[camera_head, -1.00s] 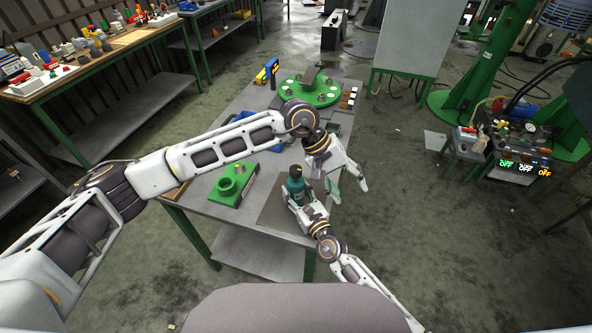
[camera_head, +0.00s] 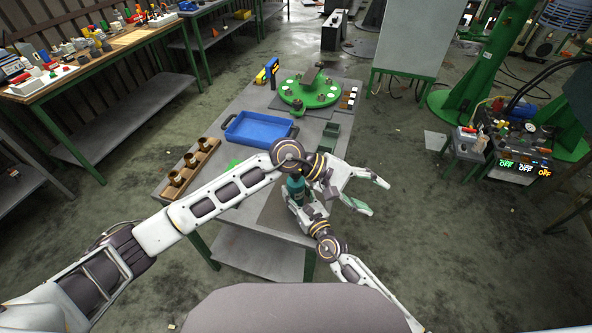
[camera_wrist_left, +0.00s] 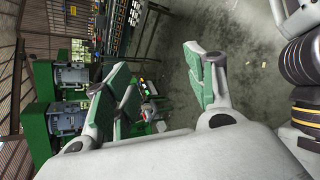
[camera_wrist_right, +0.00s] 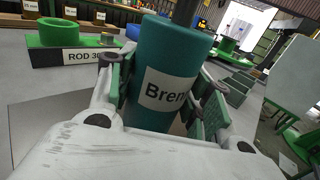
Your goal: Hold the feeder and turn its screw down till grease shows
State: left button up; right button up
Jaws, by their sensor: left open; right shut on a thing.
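The feeder, a teal cylinder (camera_head: 296,187), stands roughly upright in my right gripper (camera_head: 304,207) above the front right part of the table. In the right wrist view the feeder (camera_wrist_right: 165,75) sits between the green finger pads, with a white label reading "Bren".
The table (camera_head: 228,119) holds a blue tray (camera_head: 262,130), a wooden rack (camera_head: 190,168) with brass cups and a green round fixture (camera_head: 309,92) at the back. A green block (camera_wrist_right: 75,45) labelled "ROD" is mostly hidden behind my left forearm in the head view. Open floor lies right of the table.

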pick_arm(q)
jog(key=w+a+f+n+t+y, duration=0.1)
jog(key=a+f+n+t, duration=0.2)
jog(key=a+n+t, duration=0.5)
jog(key=w+a+f+n+t+y, duration=0.1)
jog(key=a+n+t, duration=0.7)
jog(key=a+n, duration=0.8)
notch_tip(320, 180, down, 3)
jog(key=shift+w+a+r+t, duration=0.25)
jog(key=shift+w+t, duration=0.15)
jog(key=shift+w, duration=0.3)
jog(key=shift+w+d, duration=0.1)
jog(key=shift+w, duration=0.05)
jog(key=shift+x, duration=5.85)
jog(key=shift+f, duration=0.1)
jog(key=shift+c, duration=0.5)
jog(key=c, duration=0.9)
